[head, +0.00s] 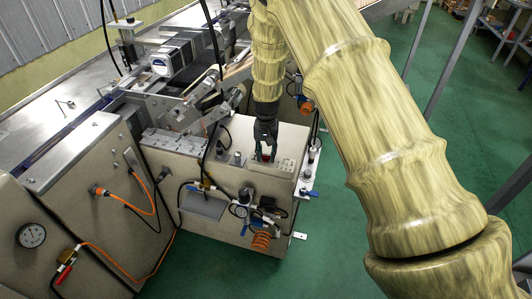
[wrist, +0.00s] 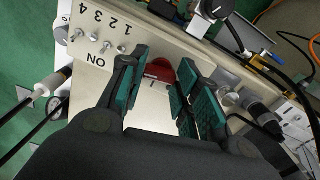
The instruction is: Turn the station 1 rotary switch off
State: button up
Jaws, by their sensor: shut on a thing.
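The red rotary switch (wrist: 158,71) sits on the light panel of the machine box, in the middle of the wrist view. A small part of it shows in the head view (head: 265,157) below my gripper. My gripper (wrist: 165,74) reaches down from above, with one teal-padded finger on each side of the red knob, and is shut on it. The fingers hide part of the knob's sides, and its pointer mark cannot be made out. In the head view my gripper (head: 265,138) points straight down at the box top.
Several small metal toggles (wrist: 99,44) stand beside the switch, with printed numbers and an upside-down "ON". A cable connector (wrist: 50,88) is at the panel's left edge. Hoses and a gauge (head: 240,210) are on the box front. Green floor (head: 335,240) is clear at right.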

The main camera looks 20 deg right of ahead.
aim_at(266, 155)
jog(key=shift+w+r+m, duration=0.1)
jog(key=shift+m, duration=0.5)
jog(key=o, duration=1)
notch_tip(266, 155, up, 12)
jog(key=shift+f, duration=0.1)
dwell(0.5)
